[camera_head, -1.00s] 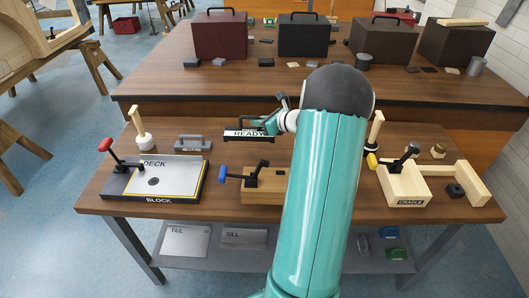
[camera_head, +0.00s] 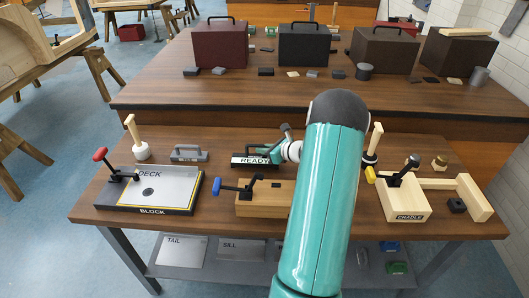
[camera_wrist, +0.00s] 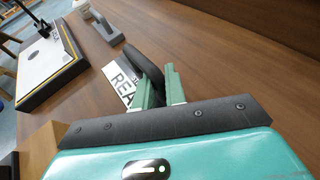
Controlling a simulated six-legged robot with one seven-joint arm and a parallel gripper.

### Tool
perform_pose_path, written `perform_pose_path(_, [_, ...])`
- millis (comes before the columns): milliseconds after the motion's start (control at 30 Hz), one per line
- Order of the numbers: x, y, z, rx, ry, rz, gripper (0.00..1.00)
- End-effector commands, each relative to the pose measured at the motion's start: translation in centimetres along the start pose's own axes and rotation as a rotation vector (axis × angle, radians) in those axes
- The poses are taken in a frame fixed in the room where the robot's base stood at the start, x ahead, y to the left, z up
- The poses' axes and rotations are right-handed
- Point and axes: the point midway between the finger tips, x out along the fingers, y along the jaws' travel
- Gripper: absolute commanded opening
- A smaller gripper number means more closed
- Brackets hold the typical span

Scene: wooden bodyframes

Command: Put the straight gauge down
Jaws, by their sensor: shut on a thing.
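The wrist view shows the gauge (camera_wrist: 122,84) with the black handle between the two green fingers of my gripper (camera_wrist: 158,88). The gauge looks level and very low over the wooden table (camera_head: 110,190), behind the wooden clamp block. I cannot tell whether its underside touches the table. Part of the label is cut off by a finger in the wrist view.
A grey handled gauge (camera_head: 188,153) stands to the left. In front are the DECK plate on its BLOCK base (camera_head: 150,211), a wooden block with a blue-handled clamp (camera_head: 262,203), and the CRADLE (camera_head: 405,203) at right.

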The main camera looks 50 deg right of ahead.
Motion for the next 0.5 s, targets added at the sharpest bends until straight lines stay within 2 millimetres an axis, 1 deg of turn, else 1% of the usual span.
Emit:
perform_pose_path(33, [0.33,-0.05,-0.77,0.003,0.0,0.001,0.0])
perform_pose_path(100, [0.52,-0.13,-1.23,0.0,-0.001,0.0,0.0])
perform_pose_path(433, [0.58,-0.33,-1.55,0.0,-0.001,0.0,0.0])
perform_pose_path(467, [0.57,-0.32,-1.58,0.0,0.0,0.001,0.16])
perform_pose_path(500, [0.56,-0.32,-1.56,0.0,0.0,0.0,0.24])
